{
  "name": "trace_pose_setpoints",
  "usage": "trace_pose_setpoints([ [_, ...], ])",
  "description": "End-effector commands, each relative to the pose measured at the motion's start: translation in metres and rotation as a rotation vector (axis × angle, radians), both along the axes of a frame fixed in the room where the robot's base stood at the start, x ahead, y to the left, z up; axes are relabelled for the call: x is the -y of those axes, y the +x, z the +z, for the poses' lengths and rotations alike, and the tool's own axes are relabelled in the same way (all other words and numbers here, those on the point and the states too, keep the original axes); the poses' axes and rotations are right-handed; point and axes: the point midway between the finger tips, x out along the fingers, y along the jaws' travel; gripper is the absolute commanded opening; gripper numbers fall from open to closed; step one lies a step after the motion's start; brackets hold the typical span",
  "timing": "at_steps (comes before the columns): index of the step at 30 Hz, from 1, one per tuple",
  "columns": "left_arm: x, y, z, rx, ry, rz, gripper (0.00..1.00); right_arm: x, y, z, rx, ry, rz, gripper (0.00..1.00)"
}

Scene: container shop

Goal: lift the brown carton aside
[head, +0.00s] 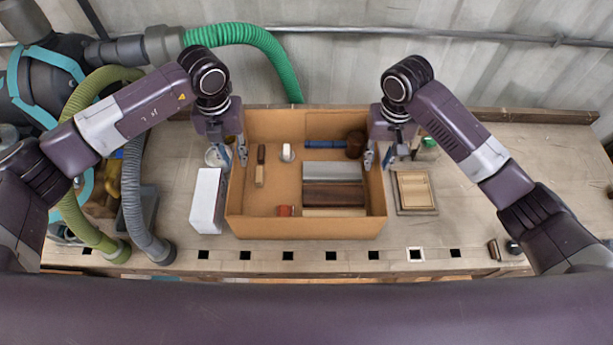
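The open brown carton (308,228) stands on the workbench in the middle of the head view, with several items inside. My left gripper (235,155) points down at the carton's left wall, one finger on each side of it. My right gripper (378,157) is placed the same way at the right wall. A gap shows between the fingers of each gripper, so both look open around the walls. Whether any finger touches the cardboard is too small to tell.
A white box (207,201) stands close along the carton's left side. A tan wooden tray (415,191) lies just to its right, with a green-topped item (429,144) behind. Grey and green hoses crowd the left. The bench (480,215) has free room further right.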

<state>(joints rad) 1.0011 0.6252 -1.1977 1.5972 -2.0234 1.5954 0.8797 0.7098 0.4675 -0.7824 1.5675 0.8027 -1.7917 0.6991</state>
Motion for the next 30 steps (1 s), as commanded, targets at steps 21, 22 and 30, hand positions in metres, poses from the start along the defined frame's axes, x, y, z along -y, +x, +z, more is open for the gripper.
trace_pose_setpoints([
  [21,0.000,0.000,-0.075,-0.001,0.000,0.000,0.23,0.000,0.000,-0.075,-0.001,-0.001,0.000,0.23],
  [22,0.000,0.000,-0.077,-0.001,0.000,0.000,0.23,0.000,0.000,-0.077,-0.001,-0.001,0.001,0.23],
  [30,0.000,0.000,-0.078,0.000,0.000,0.000,0.23,0.000,0.000,-0.078,0.000,0.000,0.001,0.23],
])
